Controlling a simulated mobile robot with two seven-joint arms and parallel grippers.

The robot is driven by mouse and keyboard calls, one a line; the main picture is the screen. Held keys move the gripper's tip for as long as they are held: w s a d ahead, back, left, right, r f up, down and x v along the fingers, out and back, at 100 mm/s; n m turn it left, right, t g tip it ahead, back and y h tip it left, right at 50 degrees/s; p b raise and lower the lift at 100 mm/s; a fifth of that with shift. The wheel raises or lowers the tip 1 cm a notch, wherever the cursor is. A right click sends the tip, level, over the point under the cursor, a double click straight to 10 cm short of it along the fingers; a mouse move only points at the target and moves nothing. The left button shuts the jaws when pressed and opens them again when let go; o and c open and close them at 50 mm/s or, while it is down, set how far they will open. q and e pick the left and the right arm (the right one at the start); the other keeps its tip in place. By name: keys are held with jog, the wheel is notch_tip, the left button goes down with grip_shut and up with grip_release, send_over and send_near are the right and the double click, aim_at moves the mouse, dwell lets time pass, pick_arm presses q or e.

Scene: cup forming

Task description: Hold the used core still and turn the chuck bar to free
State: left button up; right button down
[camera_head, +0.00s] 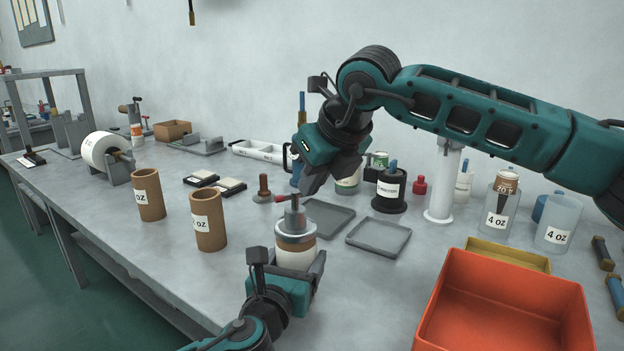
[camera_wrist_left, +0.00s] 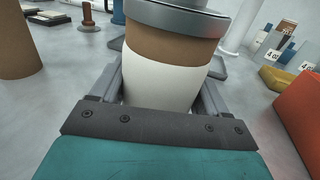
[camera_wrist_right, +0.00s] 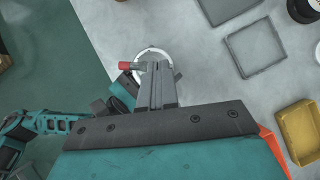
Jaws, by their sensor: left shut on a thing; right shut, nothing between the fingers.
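The used core (camera_head: 296,260), brown above with a white band, stands upright on the bench with a grey chuck (camera_head: 294,226) on top. My left gripper (camera_head: 290,272) is shut around its lower part; the left wrist view shows the white band (camera_wrist_left: 160,75) between its two fingers. The chuck bar has a red tip (camera_head: 281,198) and sits at the top of the chuck's stem, pointing left. My right gripper (camera_head: 309,190) is shut and empty, pointing down beside the bar. In the right wrist view its fingers partly cover the chuck, with the red tip (camera_wrist_right: 129,66) to their left.
Two brown cores (camera_head: 209,222) stand to the left. Grey trays (camera_head: 378,237) lie behind the chuck. An orange bin (camera_head: 505,305) and a yellow tray (camera_head: 507,255) stand at the right. A black spool (camera_head: 388,190) and clear cups (camera_head: 558,225) stand farther back. Bare bench lies front left.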

jog(key=shift+w+f+n+g+y, duration=0.15)
jog(key=shift+n+g+y, duration=0.25)
jog(key=shift+n, duration=0.45)
jog(key=shift+w+r+n+g+y, duration=0.1)
jog(key=shift+w+n+g+y, duration=0.25)
jog(key=shift+n, duration=0.5)
dwell(0.4)
jog(key=shift+w+n+g+y, duration=0.2)
jog(key=shift+n+g, duration=0.15)
jog(key=shift+n, duration=0.3)
jog(key=shift+w+n+g+y, duration=0.15)
jog(key=shift+n+g, duration=0.15)
jog(key=shift+n, duration=0.35)
jog(key=shift+a+n+g, duration=0.1)
jog(key=shift+n+g, duration=0.2)
jog(key=shift+n, duration=0.3)
jog(key=shift+w+n+y, duration=0.15)
jog(key=shift+n+y, duration=0.15)
jog(key=shift+n, duration=0.1)
jog(key=shift+w+a, duration=0.15)
jog(key=shift+w, duration=0.05)
dwell(0.5)
dwell(1.1)
